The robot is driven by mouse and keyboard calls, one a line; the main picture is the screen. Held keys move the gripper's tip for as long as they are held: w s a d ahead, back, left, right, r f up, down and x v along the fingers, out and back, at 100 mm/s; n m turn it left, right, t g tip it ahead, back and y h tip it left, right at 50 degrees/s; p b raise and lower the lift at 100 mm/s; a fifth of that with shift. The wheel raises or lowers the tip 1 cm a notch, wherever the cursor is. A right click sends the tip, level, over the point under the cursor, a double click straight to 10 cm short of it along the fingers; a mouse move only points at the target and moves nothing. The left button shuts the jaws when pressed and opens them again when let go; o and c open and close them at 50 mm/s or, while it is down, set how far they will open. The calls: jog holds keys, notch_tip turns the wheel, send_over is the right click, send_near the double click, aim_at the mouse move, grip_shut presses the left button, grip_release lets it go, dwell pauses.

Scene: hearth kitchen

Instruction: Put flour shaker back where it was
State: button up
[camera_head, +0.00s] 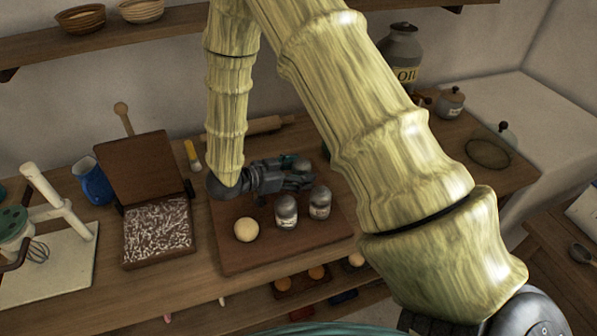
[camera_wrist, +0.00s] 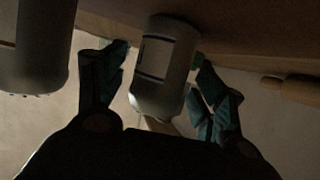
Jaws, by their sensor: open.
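I cannot read which one holds flour. My gripper (camera_head: 306,178) is low over the board, just behind the shakers, pointing right. In the wrist view my open gripper (camera_wrist: 165,100) has a labelled shaker (camera_wrist: 166,66) between its teal-tipped fingers, with gaps on both sides. Another shaker (camera_wrist: 38,45) is close at the left, outside the fingers. My gripper hides part of the board behind the shakers.
A dough ball (camera_head: 246,230) sits on the board, left of the shakers. An open wooden box (camera_head: 160,228) and a blue jug (camera_head: 92,180) stand further left. A rolling pin (camera_head: 265,125) lies behind. The oil can (camera_head: 402,55) and a lidded pot (camera_head: 450,103) stand at the right.

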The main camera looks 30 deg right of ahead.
jog(key=b+v, duration=0.2)
jog(key=v, duration=0.9)
jog(key=shift+a+r, duration=0.3)
jog(key=shift+a, duration=0.15)
